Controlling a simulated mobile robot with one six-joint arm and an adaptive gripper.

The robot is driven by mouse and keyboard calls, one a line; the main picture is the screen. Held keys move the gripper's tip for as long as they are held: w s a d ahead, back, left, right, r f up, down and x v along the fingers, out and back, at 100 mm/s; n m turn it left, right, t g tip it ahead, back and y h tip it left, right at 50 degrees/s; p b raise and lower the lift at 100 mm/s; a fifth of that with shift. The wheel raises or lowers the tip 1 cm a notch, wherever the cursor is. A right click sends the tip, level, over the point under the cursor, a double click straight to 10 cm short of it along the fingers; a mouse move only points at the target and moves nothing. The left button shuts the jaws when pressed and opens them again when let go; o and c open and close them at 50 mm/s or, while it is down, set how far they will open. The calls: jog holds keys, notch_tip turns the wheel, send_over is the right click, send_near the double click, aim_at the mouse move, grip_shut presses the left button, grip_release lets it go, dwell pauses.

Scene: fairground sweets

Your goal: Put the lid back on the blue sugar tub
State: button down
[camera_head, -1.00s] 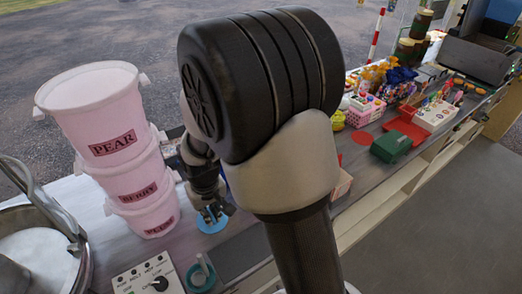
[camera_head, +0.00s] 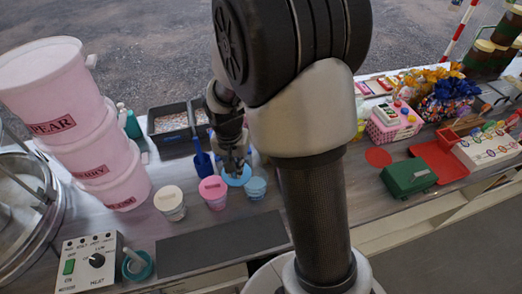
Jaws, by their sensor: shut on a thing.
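The blue sugar tub (camera_head: 256,189) is a small pale-blue cup standing on the counter, with blue at its top. My gripper (camera_head: 236,166) is just left of it, pointing down and shut on a flat round blue lid (camera_head: 234,181). The lid looks roughly level, to the upper left of the tub in the picture. I cannot tell the gap between lid and tub. My arm stands just right of the tub.
A pink-lidded tub (camera_head: 213,193) and a cream-lidded tub (camera_head: 169,203) stand to the left. A blue scoop (camera_head: 203,165) and a dark tray (camera_head: 170,145) are behind. Stacked pink buckets (camera_head: 118,185) are at left. A dark mat (camera_head: 222,243) lies in front.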

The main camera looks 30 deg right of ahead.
jog(key=d+r+m, duration=0.1)
jog(key=d+m, duration=0.5)
jog(key=m, duration=0.1)
jog(key=shift+g+h, duration=0.3)
jog(key=shift+h, duration=0.1)
jog(key=shift+s+f+b, duration=0.2)
jog(key=shift+f+b, duration=2)
jog(key=shift+f, duration=0.9)
jog(key=shift+a+f+b, duration=0.1)
jog(key=shift+f+b, duration=0.05)
jog(key=shift+b, duration=0.35)
jog(key=c, duration=1.6)
grip_release()
jog(key=shift+c, duration=0.2)
jog(key=shift+o, duration=0.5)
